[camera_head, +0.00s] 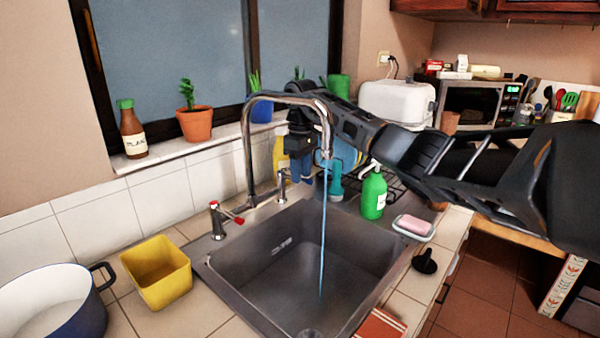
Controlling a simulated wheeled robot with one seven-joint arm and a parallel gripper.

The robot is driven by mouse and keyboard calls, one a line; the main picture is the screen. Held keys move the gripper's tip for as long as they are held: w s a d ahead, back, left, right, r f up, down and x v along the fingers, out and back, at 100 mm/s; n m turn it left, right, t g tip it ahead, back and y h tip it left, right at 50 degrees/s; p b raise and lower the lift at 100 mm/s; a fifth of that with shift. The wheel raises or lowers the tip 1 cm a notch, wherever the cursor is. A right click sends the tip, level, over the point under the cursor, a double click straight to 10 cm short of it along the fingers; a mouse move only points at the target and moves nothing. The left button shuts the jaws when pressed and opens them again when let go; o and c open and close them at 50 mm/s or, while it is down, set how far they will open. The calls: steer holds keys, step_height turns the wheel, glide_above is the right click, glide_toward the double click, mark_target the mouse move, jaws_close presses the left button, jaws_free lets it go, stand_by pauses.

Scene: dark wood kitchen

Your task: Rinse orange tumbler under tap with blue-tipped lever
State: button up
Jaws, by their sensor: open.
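A chrome gooseneck tap (247,150) arches over the grey sink (270,262). A thin blue stream of water (323,235) falls from its spout into the basin. A lever with a red tip (226,213) stands left of the tap's base. A second chrome lever (282,186) stands to the right of the base; I cannot make out a blue tip on it. My gripper (301,178) is open and points down behind the tap's arch, near the back edge of the sink. The tap partly covers it. I cannot make out an orange tumbler in this view.
A yellow square container (158,272) and a blue pot (52,305) stand left of the sink. A green soap bottle (373,195), a teal bottle (336,182) and a pink soap on a dish (413,227) are at the right. A terracotta plant pot (195,124) is on the sill.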

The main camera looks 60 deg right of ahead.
steer(key=shift+f, duration=0.45)
steer(key=shift+c, duration=0.2)
steer(key=shift+d, duration=0.1)
jaws_close()
